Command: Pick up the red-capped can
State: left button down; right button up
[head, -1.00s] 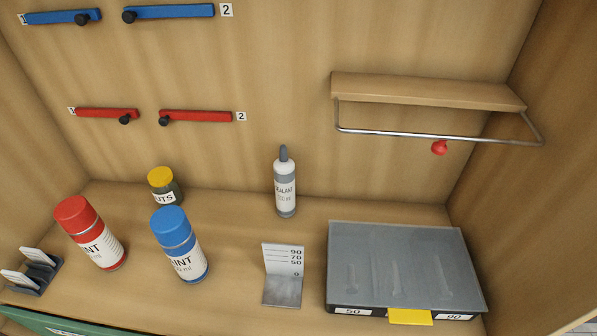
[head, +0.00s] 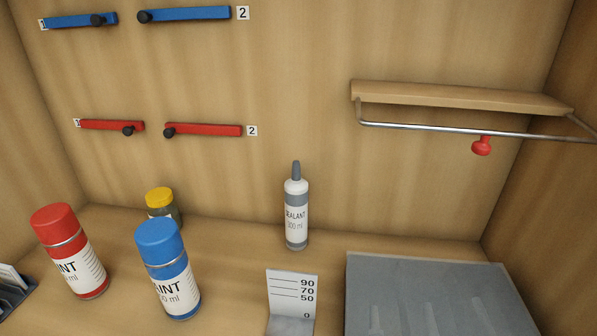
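The red-capped can (head: 72,257) stands upright at the left of the workbench in the head view. It has a red cap, a white label reading "INT" in part, and a red band at its base. A blue-capped can (head: 168,270) of the same shape stands to its right, with a gap between them. Neither of my grippers shows in the head view.
A yellow-lidded jar (head: 162,205) stands behind the two cans, partly hidden. A sealant bottle (head: 296,212), a marked gauge (head: 292,297) and a grey case (head: 430,295) are to the right. A card holder (head: 12,290) is at the left edge. A shelf with a rail (head: 455,97) is on the back wall.

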aim_at(76, 259)
jog(key=u, duration=1.6)
